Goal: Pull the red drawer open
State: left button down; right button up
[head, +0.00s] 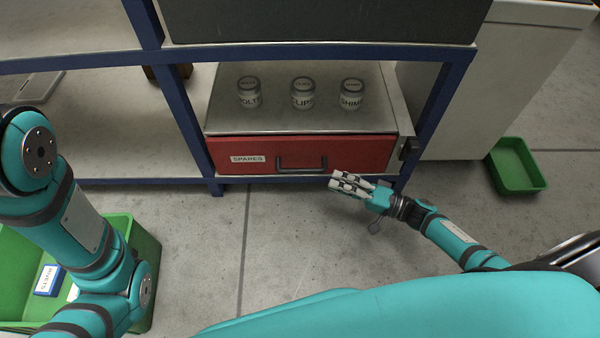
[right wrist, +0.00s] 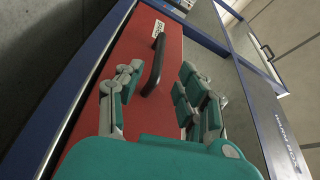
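The red drawer (head: 356,150) sits low in the blue-framed shelf unit, with a white SPARES label and a dark bar handle (head: 302,163). It looks shut, flush with its cabinet. My right gripper (head: 338,181) is in front of the drawer's lower right part, to the right of the handle and apart from it. In the right wrist view the handle (right wrist: 154,66) stands ahead, between the lines of the two spread fingers (right wrist: 156,88), with nothing held. My left arm (head: 85,225) shows at the left; its gripper is out of view.
Three labelled jars (head: 302,93) stand on the cabinet top (head: 370,118) above the drawer. A green bin (head: 146,246) is at the lower left and a green tray (head: 519,183) lies on the floor at right. The floor before the drawer is clear.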

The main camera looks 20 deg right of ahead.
aim_at(301, 169)
jog(key=b+x, duration=0.3)
jog(key=x, duration=0.6)
jog(key=shift+w+a+b, duration=0.15)
jog(key=shift+w+b, duration=0.05)
jog(key=shift+b, duration=0.15)
jog(key=shift+w+a+r, duration=0.1)
jog(key=shift+w+a, duration=0.15)
jog(key=shift+a, duration=0.1)
grip_shut()
